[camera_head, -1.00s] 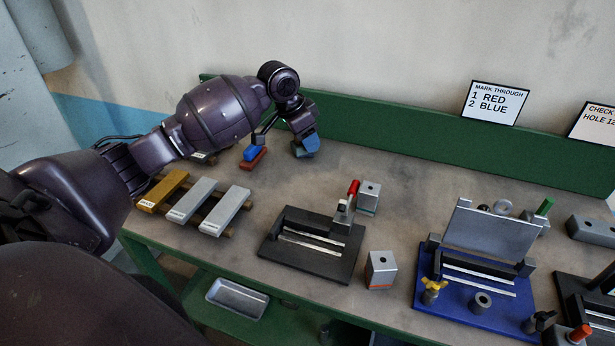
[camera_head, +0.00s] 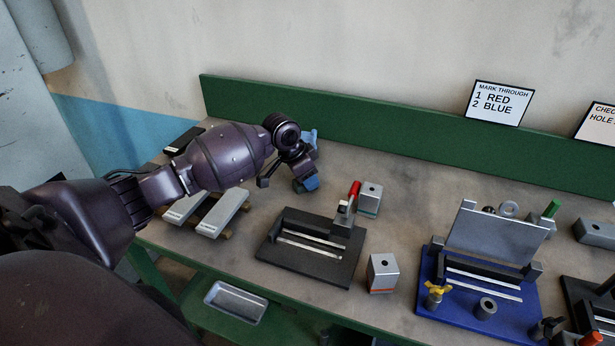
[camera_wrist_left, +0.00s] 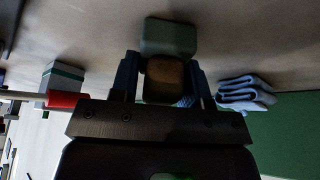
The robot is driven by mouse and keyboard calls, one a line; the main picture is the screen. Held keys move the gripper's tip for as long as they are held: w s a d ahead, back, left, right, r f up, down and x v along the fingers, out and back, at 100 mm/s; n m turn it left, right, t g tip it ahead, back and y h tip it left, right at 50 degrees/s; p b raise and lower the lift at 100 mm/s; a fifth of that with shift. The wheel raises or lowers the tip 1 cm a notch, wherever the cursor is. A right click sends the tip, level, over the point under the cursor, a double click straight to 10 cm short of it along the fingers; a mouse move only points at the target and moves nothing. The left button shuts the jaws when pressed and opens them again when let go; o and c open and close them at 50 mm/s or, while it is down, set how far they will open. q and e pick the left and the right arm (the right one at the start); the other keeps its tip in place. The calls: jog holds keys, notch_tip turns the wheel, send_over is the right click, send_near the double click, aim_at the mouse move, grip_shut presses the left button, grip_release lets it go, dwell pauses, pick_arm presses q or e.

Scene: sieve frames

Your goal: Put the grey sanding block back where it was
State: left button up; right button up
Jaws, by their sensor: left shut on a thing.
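In the left wrist view, the grey sanding block (camera_wrist_left: 168,37) shows as a grey-green base beyond a brown part, which sits between the two blue fingertips. My left gripper (camera_head: 305,180) is shut on it; in the wrist view the gripper (camera_wrist_left: 163,78) has one finger on each side of the brown part. In the head view, the gripper hangs over the bench behind the dark fixture, and the held block is mostly hidden by the fingers. I cannot tell its exact height above the bench. My right gripper is not in view.
A dark fixture (camera_head: 310,255) with a red handle (camera_head: 354,188) stands in front of the gripper. Grey bars (camera_head: 222,213) lie to its left. A crumpled blue cloth (camera_wrist_left: 245,92) lies near the green back panel (camera_head: 400,128). Bare bench lies around the gripper.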

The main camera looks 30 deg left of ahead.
pick_arm(q)
jog(key=o, duration=0.8)
jog(key=shift+o, duration=0.2)
jog(key=shift+r, duration=0.2)
jog(key=p+v, duration=0.2)
jog(key=v, duration=1)
